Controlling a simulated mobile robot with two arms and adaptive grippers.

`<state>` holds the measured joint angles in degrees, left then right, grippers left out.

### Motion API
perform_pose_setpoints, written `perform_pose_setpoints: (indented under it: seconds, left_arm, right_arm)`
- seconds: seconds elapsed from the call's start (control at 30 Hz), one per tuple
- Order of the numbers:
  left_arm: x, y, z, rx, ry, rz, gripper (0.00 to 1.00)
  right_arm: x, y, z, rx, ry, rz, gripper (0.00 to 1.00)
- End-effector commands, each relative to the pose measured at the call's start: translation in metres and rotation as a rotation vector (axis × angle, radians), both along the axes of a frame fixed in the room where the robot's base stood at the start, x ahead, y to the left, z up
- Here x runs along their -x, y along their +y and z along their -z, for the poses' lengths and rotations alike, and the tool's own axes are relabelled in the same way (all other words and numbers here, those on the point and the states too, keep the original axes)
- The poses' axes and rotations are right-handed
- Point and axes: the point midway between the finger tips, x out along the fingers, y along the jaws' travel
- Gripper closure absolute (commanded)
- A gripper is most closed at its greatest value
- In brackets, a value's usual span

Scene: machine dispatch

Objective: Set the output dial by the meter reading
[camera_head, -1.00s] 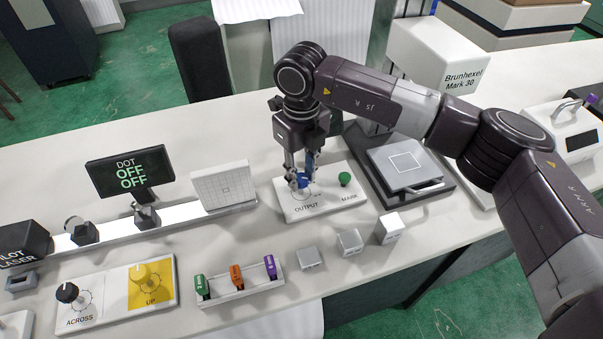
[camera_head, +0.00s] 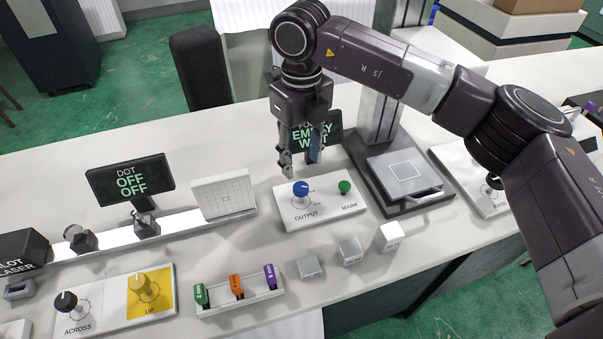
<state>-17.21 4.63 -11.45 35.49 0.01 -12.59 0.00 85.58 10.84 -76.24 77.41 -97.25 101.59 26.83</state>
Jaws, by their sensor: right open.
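The blue output dial (camera_head: 300,188) stands on a white panel (camera_head: 322,214) marked OUTPUT and MARK, with a green MARK button (camera_head: 344,186) to its right. My right gripper (camera_head: 301,168) points down, open and empty, above and behind the dial and apart from it. A dark display (camera_head: 334,122) behind the gripper is partly hidden by it; its green text seems to read EMPTY and WAIT. Another display (camera_head: 130,180) at the left reads DOT OFF OFF. No needle meter can be made out. My left gripper is not in view.
A rack (camera_head: 240,301) holds green, orange and purple pieces. Small metal and white blocks (camera_head: 350,250) lie in front of the panel. A dark machine (camera_head: 405,178) stands right.

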Motion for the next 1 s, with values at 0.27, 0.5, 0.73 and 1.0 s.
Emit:
perform_pose_setpoints:
  seconds: [0.27, 0.5, 0.73, 1.0]
  left_arm:
    - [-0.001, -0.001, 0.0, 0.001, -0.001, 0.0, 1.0]
    - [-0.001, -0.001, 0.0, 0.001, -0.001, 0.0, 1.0]
    - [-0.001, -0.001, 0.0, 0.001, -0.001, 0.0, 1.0]
    - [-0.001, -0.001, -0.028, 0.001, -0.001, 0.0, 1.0]
  right_arm:
    - [0.0, 0.001, -0.036, -0.001, 0.001, 0.0, 0.57]
    - [0.0, 0.0, -0.04, 0.0, 0.001, 0.0, 0.57]
    - [0.0, 0.0, -0.04, -0.001, 0.001, 0.0, 0.57]
    - [0.0, 0.0, -0.068, -0.001, 0.001, 0.0, 0.57]
